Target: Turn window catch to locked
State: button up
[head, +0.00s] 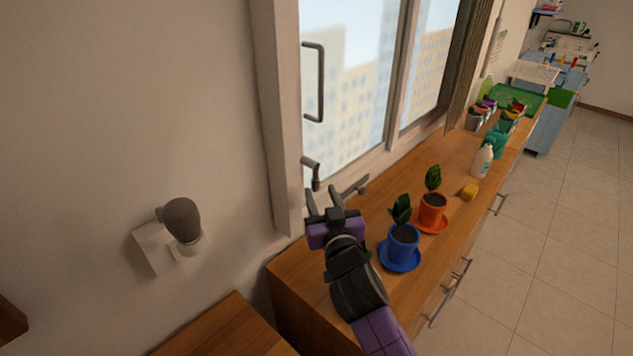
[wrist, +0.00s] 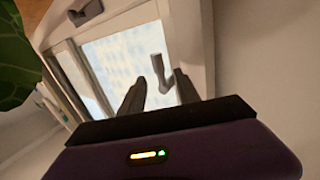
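The window catch (head: 311,172) is a small dark grey lever low on the left side of the window frame. Its arm hangs down in the head view. In the wrist view the catch (wrist: 158,68) shows against the bright pane, just beyond the fingertips and between them in the picture. My gripper (head: 324,194) is open and empty, with its fingers pointing at the window just below the catch. I cannot tell whether a finger touches the catch. The two spread fingers also show in the wrist view (wrist: 161,82).
A long pull handle (head: 319,82) sits above the catch. A metal stay (head: 355,185) lies along the sill. A blue pot (head: 403,243) and an orange pot (head: 433,210) with plants stand right of my gripper. A wall lamp (head: 181,220) is at left.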

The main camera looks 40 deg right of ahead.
aim_at(316, 182)
jog(key=shift+p+x, duration=0.4)
jog(key=shift+x, duration=1.7)
jog(key=shift+s, duration=0.1)
jog(key=shift+c, duration=0.5)
grip_shut()
